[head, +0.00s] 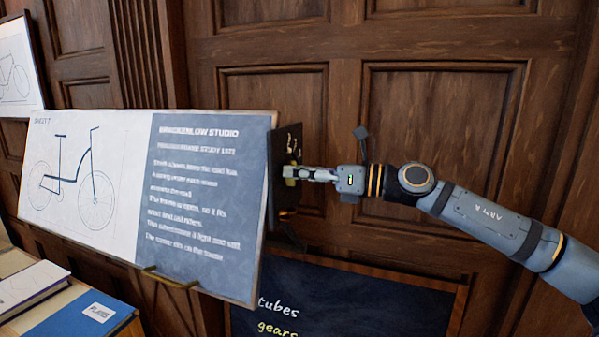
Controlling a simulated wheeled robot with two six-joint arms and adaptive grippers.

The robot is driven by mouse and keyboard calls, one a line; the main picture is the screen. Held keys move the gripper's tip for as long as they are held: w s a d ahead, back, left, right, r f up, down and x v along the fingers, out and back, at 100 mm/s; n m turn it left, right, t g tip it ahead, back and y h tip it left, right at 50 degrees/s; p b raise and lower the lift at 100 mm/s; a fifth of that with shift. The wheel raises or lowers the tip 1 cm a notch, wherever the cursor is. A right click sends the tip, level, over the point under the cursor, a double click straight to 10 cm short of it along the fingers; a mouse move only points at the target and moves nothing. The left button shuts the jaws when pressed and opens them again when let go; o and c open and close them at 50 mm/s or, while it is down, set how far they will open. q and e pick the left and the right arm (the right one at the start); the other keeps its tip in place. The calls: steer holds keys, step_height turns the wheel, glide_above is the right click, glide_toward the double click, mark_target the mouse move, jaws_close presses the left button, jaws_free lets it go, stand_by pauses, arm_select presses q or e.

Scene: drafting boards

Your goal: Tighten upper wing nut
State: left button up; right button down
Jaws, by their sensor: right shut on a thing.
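A tilted drafting board (105,190) carries a bicycle drawing on its left and a dark text panel on its right. A dark bracket plate (286,138) stands at the board's right edge. A small yellowish wing nut (289,171) shows at the plate, partly covered by my fingers. My right gripper (296,173) reaches in from the right and is shut on this wing nut. Whether this is the upper of several nuts is hard to tell. My left gripper is not in view.
A brass ledge hook (168,278) holds the board's lower edge. Books (85,312) lie at the lower left. A chalkboard (360,300) with writing stands below my right arm. Brown wood panelling (440,110) closes off the back.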

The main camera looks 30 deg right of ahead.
stand_by(0.3)
steer(key=m, duration=1.4)
steer(key=shift+w+d+f, duration=0.15)
steer(key=shift+d, duration=0.05)
steer(key=shift+m, duration=0.3)
stand_by(0.3)
steer(key=c, duration=1.3)
jaws_free()
steer(key=shift+b, duration=0.3)
